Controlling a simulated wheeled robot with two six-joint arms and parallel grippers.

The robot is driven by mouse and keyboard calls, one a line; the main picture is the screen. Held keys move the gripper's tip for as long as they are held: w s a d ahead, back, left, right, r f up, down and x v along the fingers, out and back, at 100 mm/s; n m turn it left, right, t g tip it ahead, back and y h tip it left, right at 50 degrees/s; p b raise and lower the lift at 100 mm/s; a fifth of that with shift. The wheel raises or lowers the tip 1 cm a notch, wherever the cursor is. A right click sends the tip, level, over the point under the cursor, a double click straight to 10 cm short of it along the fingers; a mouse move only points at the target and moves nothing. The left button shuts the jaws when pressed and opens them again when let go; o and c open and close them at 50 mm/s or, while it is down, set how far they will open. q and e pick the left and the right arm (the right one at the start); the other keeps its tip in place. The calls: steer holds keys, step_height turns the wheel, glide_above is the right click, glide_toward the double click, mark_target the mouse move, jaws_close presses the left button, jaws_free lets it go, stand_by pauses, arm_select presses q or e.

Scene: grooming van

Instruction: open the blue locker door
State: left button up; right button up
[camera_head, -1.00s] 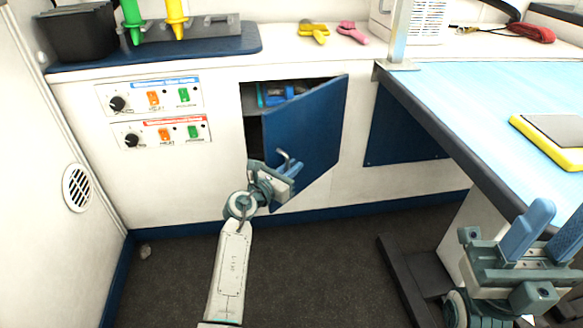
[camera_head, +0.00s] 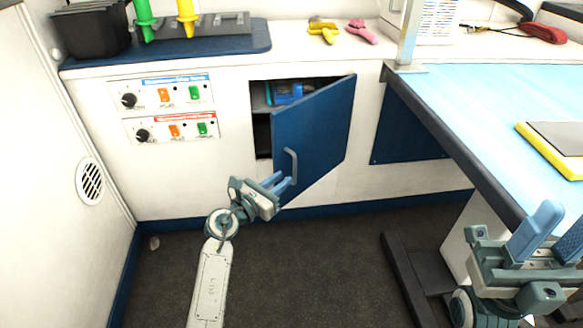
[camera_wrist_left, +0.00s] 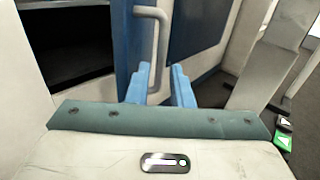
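The blue locker door (camera_head: 318,125) stands ajar in the white cabinet front, hinged on its right side and swung outward. Its grey bar handle (camera_head: 290,165) is near the free left edge; the handle also shows in the left wrist view (camera_wrist_left: 162,45). My left gripper (camera_head: 282,183) is open at the handle's lower end. In the left wrist view its two blue fingers (camera_wrist_left: 160,85) are apart, with the handle's lower end appearing between them; I cannot tell whether they touch. My right gripper (camera_head: 550,235) is open and empty at lower right.
A dark compartment (camera_head: 262,135) with blue items shows behind the door. The light-blue table (camera_head: 470,100) stands to the right, its dark edge and base near my right arm. Control panels (camera_head: 165,110) are left of the locker. The dark floor (camera_head: 310,270) before the cabinet is clear.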

arm_select(q)
steer(key=shift+v, duration=1.35)
